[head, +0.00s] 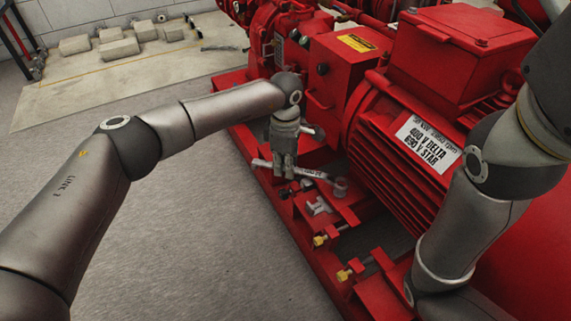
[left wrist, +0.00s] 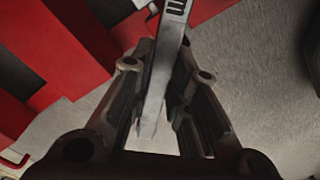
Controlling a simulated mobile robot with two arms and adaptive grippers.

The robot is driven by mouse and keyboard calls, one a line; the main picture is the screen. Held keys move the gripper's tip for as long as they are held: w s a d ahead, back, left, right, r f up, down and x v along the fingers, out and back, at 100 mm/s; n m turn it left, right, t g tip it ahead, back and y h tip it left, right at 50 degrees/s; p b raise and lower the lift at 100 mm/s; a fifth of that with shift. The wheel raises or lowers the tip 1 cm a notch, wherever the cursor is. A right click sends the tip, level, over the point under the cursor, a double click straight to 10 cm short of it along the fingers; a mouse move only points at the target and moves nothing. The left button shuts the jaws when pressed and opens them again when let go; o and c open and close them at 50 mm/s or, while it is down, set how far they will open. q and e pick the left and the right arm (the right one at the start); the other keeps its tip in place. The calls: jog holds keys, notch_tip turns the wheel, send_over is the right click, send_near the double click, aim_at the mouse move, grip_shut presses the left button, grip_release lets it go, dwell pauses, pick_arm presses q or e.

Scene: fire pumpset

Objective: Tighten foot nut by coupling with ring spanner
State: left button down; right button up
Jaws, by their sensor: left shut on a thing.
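My left gripper (head: 284,172) is shut on a silver ring spanner (head: 312,173) beside the red pump base. The spanner lies roughly level, and its right end reaches a grey foot nut (head: 340,186) on the motor foot by the coupling. I cannot tell whether the ring is fully seated around the nut. In the left wrist view the spanner (left wrist: 163,72) runs between the two fingers (left wrist: 158,128), its free end showing below. My right arm comes in at the right of the head view, but its gripper is out of view.
The large red motor (head: 400,150) stands just right of the spanner. The red coupling guard (head: 345,60) is behind it. Brass-coloured bolts (head: 320,240) stick out from the base in front. Bare grey floor (head: 190,230) lies left of the base. Concrete blocks (head: 118,48) are far back.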

pick_arm(q)
jog(key=shift+f+b, duration=0.65)
jog(key=shift+f, duration=0.55)
jog(key=shift+w, duration=0.1)
jog(key=shift+w+d+m+b, duration=0.35)
jog(key=shift+w+m+b, duration=0.45)
jog(key=shift+b, duration=0.4)
jog(key=shift+w+d+m+b, duration=0.3)
jog(key=shift+w+m+b, duration=0.3)
jog(key=shift+w+b, duration=0.45)
jog(key=shift+w+d+m+b, duration=0.35)
jog(key=shift+w+m+b, duration=0.35)
jog(key=shift+b, duration=0.65)
jog(key=shift+s+p, duration=0.1)
jog(key=shift+p, duration=0.25)
jog(key=shift+s+a+p, duration=0.1)
jog(key=shift+a+p, duration=0.05)
jog(key=shift+p, duration=0.25)
